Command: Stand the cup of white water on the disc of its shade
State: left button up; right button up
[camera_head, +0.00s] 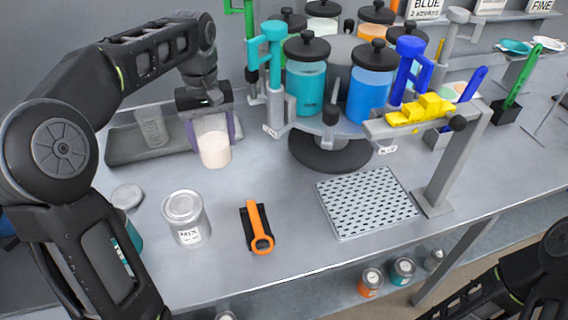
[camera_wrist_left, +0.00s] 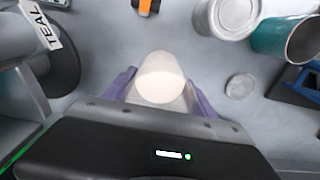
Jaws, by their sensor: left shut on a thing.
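My left gripper (camera_head: 209,122) is shut on the cup of white water (camera_head: 215,150), a clear cup with creamy white contents. In the left wrist view the cup (camera_wrist_left: 160,78) sits between the purple finger pads. It is about upright, over the left part of the bench; I cannot tell whether its base touches the bench. Coloured discs, one greenish (camera_head: 441,92) and one pinkish (camera_head: 461,88), show partly behind the yellow block on the right. I cannot make out a white disc for certain. My right gripper is out of frame; only part of that arm shows at the lower right.
A can marked MIX (camera_head: 186,222), an orange-handled tool (camera_head: 256,230) and a perforated plate (camera_head: 366,203) lie at the front. A carousel of lidded jars (camera_head: 306,85) and a grey post (camera_head: 455,160) stand to the right. A grey tray (camera_head: 125,150) is behind left.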

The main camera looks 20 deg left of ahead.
aim_at(217, 157)
pick_arm(q)
jog(key=shift+s+r, duration=0.1)
jog(key=shift+r, duration=0.05)
jog(key=shift+f+p, duration=0.4)
jog(key=shift+f, duration=2.8)
jog(key=shift+f, duration=1.85)
jog(key=shift+f, duration=0.1)
jog(key=o, duration=1.6)
jog(key=shift+o, duration=0.2)
notch_tip(217, 157, up, 12)
jog(key=shift+r+p, duration=0.1)
jog(key=shift+p, duration=0.25)
